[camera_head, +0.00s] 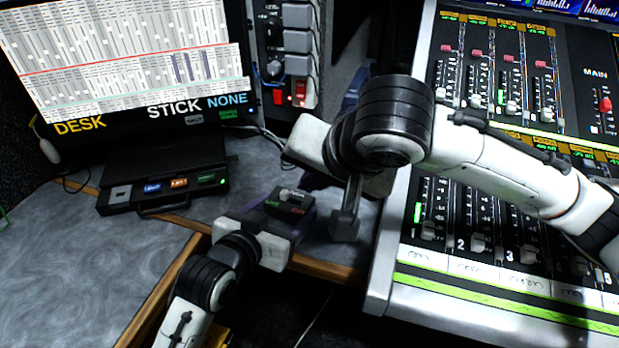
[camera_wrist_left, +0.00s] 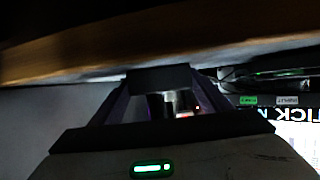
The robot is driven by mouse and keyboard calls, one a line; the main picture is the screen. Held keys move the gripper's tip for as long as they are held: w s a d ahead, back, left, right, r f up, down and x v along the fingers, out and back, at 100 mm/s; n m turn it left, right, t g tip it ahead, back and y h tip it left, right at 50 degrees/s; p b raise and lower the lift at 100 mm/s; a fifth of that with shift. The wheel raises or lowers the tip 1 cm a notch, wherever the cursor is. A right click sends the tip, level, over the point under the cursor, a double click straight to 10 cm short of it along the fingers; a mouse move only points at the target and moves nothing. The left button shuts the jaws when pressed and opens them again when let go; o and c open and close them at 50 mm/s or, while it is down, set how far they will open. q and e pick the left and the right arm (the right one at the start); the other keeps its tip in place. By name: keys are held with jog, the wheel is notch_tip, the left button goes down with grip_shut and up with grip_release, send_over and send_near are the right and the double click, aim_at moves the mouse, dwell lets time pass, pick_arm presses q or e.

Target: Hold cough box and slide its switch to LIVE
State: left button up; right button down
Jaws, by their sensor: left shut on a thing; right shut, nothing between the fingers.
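The cough box (camera_head: 290,203) is a small black box near the front edge of the desk, with a green label on its left and a red label on its right. Its grey switch knob (camera_head: 288,194) sits on the top; which end it is at is too small to tell. My left gripper (camera_head: 278,212) is shut on the box from the front. In the left wrist view, a dark block (camera_wrist_left: 160,78) shows between the left fingers, likely the box. My right gripper (camera_head: 345,222) is shut and empty, pointing down just right of the box, apart from it.
A mixing console (camera_head: 480,265) with faders fills the right side, under my right arm. A monitor (camera_head: 125,70) and a black button unit (camera_head: 165,190) stand at the left. A rack panel (camera_head: 290,50) with red switches stands behind. The grey desk (camera_head: 110,250) is clear at left.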

pick_arm(q)
jog(key=o, duration=1.2)
